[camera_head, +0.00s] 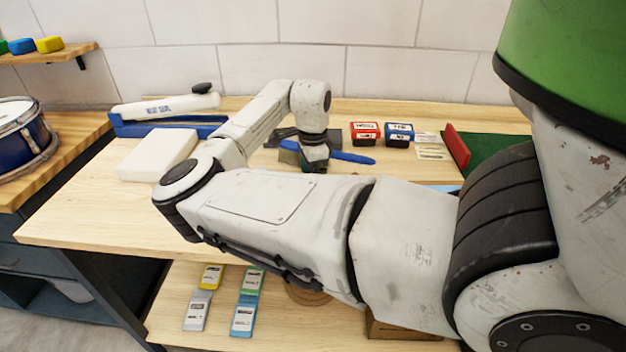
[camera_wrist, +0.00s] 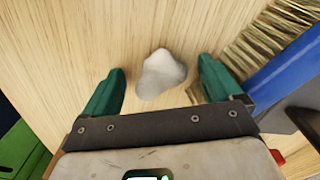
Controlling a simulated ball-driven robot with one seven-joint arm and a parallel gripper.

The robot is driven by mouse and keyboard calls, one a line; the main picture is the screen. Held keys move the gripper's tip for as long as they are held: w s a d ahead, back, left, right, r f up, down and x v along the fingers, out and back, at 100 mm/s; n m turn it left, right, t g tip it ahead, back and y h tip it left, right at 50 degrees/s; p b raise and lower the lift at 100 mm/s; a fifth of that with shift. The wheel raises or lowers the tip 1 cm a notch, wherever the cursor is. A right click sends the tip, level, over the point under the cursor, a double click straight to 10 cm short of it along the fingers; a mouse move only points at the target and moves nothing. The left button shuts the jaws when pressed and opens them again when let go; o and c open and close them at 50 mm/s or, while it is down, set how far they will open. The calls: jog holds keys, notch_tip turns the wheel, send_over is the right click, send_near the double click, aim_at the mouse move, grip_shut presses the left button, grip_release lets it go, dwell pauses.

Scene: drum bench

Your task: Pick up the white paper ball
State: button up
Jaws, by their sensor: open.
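The white paper ball (camera_wrist: 161,75) lies on the wooden bench top in the wrist view. It is a crumpled, greyish-white lump. My gripper (camera_wrist: 161,80) is open, with one green finger on each side of the ball and a gap on both sides. In the head view my gripper (camera_head: 314,166) points down over the bench, and the ball is hidden there behind my arm.
A brush with a blue handle (camera_head: 348,157) lies close to my gripper; its tan bristles (camera_wrist: 262,35) are near the right finger. A white block (camera_head: 157,155) and heat sealer (camera_head: 165,107) stand left. Red (camera_head: 365,132) and blue (camera_head: 399,134) boxes stand behind right.

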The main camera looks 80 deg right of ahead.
jog(key=c, duration=1.1)
jog(key=shift+r, duration=0.1)
